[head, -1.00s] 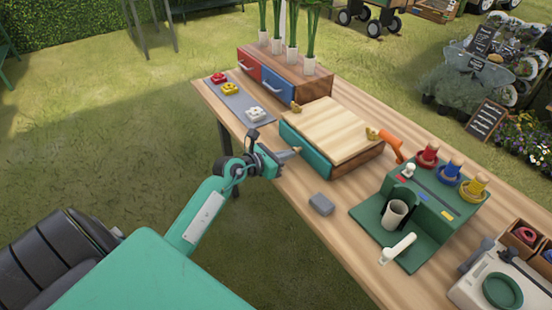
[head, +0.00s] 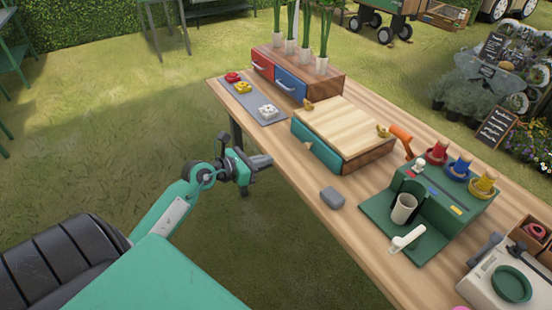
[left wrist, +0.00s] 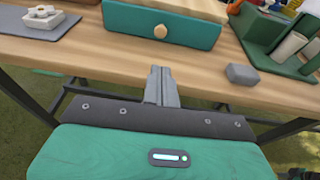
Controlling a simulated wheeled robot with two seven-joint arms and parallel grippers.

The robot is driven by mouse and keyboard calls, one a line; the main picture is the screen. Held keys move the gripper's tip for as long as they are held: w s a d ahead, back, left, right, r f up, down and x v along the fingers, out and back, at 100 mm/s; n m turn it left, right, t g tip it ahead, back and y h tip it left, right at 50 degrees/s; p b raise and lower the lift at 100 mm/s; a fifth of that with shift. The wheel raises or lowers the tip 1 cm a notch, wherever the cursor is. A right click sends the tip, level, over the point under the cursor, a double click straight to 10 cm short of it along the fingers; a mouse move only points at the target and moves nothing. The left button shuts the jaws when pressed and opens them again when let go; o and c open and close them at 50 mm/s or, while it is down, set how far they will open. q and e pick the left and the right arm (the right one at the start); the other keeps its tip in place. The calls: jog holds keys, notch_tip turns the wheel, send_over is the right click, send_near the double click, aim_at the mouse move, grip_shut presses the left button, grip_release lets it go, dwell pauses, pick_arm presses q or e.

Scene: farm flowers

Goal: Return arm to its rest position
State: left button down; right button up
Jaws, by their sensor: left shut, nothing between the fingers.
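My left arm reaches in from the left in the head view. My left gripper (head: 262,161) is off the table's near edge, beside the wooden table (head: 300,218), over the grass. Its fingers are shut with nothing between them. In the left wrist view the closed fingers (left wrist: 160,86) point at the table's edge, below the teal drawer front (left wrist: 165,27) with its round knob. My right gripper does not show in either view.
A wooden-topped box (head: 345,130) with the teal drawer stands near the table's edge. A grey block (head: 332,198) lies in front of it. A green stand (head: 440,205) holds a white cup. A grey mat (head: 253,103) bears colored flower pieces. Grass (head: 120,130) left of the table is clear.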

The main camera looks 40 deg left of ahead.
pick_arm(q)
jog(key=shift+s+a+r, duration=0.1)
jog(key=shift+s+a, duration=0.2)
jog(key=shift+s, duration=0.35)
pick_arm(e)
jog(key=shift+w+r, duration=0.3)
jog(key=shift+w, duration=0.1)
